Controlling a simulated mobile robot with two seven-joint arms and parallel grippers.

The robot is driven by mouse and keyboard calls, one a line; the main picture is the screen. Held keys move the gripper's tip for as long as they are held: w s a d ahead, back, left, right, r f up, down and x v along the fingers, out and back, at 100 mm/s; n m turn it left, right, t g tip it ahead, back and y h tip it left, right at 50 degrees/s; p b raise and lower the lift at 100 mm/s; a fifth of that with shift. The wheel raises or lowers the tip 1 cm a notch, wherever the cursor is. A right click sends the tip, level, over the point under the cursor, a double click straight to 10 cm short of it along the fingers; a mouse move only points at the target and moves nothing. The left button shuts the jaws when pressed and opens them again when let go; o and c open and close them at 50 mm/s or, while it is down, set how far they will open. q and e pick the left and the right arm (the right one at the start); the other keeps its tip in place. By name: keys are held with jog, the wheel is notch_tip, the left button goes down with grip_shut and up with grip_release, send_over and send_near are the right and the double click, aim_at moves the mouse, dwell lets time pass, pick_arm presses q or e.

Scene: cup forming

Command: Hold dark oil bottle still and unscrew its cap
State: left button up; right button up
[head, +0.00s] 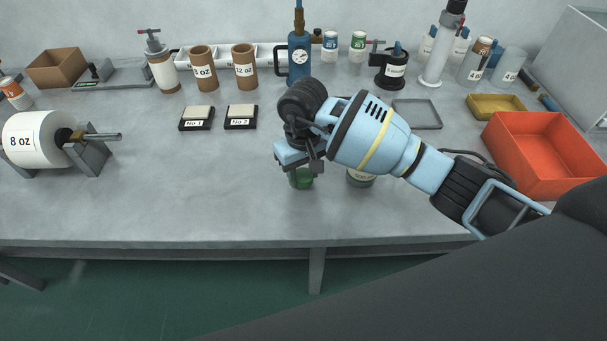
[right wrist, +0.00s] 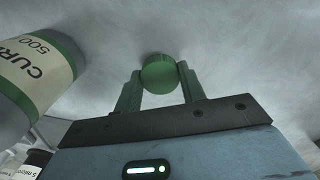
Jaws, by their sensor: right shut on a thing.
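My right gripper (head: 299,167) points down over the front middle of the table. It is shut on a round green cap (right wrist: 158,72), with one finger on each side of it in the right wrist view. In the head view a small green part (head: 302,180) shows just under the gripper; the gripper hides the rest. I cannot tell whether a bottle is under this cap, and no label for dark oil is legible. My left gripper is not in view.
A bottle with a cream label (right wrist: 38,68) reading "CURE 500" stands close beside the right gripper, partly behind my arm in the head view (head: 361,180). An orange-red bin (head: 541,150) stands at the right. An 8 oz roll (head: 35,139) is at the left. The front left table is clear.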

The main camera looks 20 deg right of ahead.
aim_at(303, 175)
jog(key=shift+f, duration=0.65)
jog(key=shift+f, duration=0.3)
jog(key=o, duration=1.1)
jog(key=shift+r, duration=0.1)
jog(key=shift+w+r, duration=0.1)
jog(key=shift+r, duration=0.35)
notch_tip(303, 175, up, 12)
jog(key=shift+f, duration=0.25)
